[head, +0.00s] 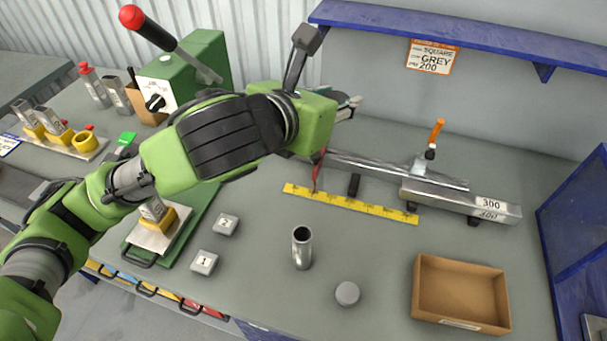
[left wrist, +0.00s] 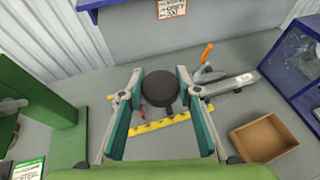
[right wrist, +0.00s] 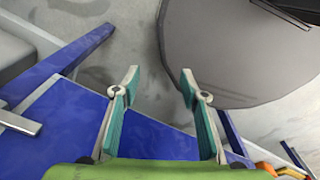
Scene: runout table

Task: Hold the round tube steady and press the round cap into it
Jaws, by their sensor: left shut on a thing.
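The round tube (head: 302,248) stands upright on the grey table, its open end up; no gripper touches it. A grey disc (head: 347,293), which looks like the round cap, lies apart from it, to its right and nearer me. My left gripper (head: 350,106) is above the back of the table, its fingers mostly hidden by its own body. In the left wrist view it is shut on a dark round thing (left wrist: 161,88), which I cannot identify for sure. My right gripper (right wrist: 158,78) is open and empty in the right wrist view, away from the tube and disc.
An open cardboard box (head: 462,293) stands at the right. A yellow ruler (head: 350,203) and a metal fence (head: 460,198) lie behind the tube. Numbered blocks (head: 204,262) sit left of it. Blue frame parts (right wrist: 75,110) show below my right gripper.

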